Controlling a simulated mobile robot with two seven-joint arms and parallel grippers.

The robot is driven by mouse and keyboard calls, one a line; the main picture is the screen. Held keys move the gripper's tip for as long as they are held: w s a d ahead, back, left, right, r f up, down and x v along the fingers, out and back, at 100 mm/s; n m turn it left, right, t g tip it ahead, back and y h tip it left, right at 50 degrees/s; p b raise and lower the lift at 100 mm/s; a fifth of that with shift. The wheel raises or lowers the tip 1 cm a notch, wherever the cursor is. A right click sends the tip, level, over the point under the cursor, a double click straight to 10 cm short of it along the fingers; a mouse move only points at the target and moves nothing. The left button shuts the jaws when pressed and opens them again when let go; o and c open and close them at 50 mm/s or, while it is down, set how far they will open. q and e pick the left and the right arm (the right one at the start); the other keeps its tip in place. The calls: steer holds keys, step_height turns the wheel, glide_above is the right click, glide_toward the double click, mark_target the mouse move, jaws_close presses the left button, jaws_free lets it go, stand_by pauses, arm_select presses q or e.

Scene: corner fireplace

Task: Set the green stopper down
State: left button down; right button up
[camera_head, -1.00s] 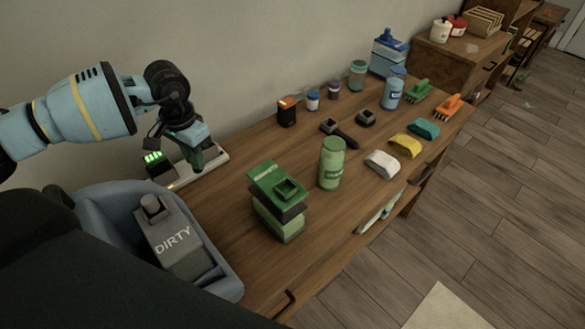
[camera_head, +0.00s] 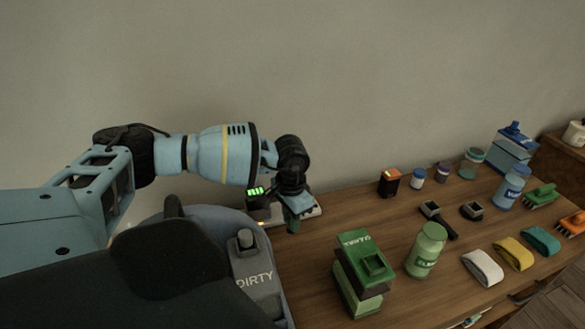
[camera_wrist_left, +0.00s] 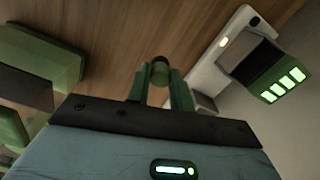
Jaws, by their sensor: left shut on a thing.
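My left gripper (camera_head: 292,218) is shut on the green stopper and holds it over the left end of the wooden bench, beside a white charger base. In the left wrist view the stopper (camera_wrist_left: 160,69) shows as a small dark green round end between the two green fingers. In the head view the fingers mostly hide it. I cannot tell whether it touches the bench. My right gripper is not in view.
The white base (camera_head: 312,211) carries a block with green lights (camera_head: 256,192). A grey-blue bin with a DIRTY container (camera_head: 257,285) stands at the left. A green box (camera_head: 351,273) and green bottle (camera_head: 425,251) stand right. Bench between is clear (camera_head: 310,250).

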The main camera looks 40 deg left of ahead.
arm_select(q)
steer(key=shift+f, duration=2.5)
steer(key=shift+f, duration=0.15)
steer(key=c, duration=1.3)
jaws_free()
steer(key=shift+o, duration=0.2)
step_height(320, 180, up, 12)
steer(key=shift+r, duration=0.2)
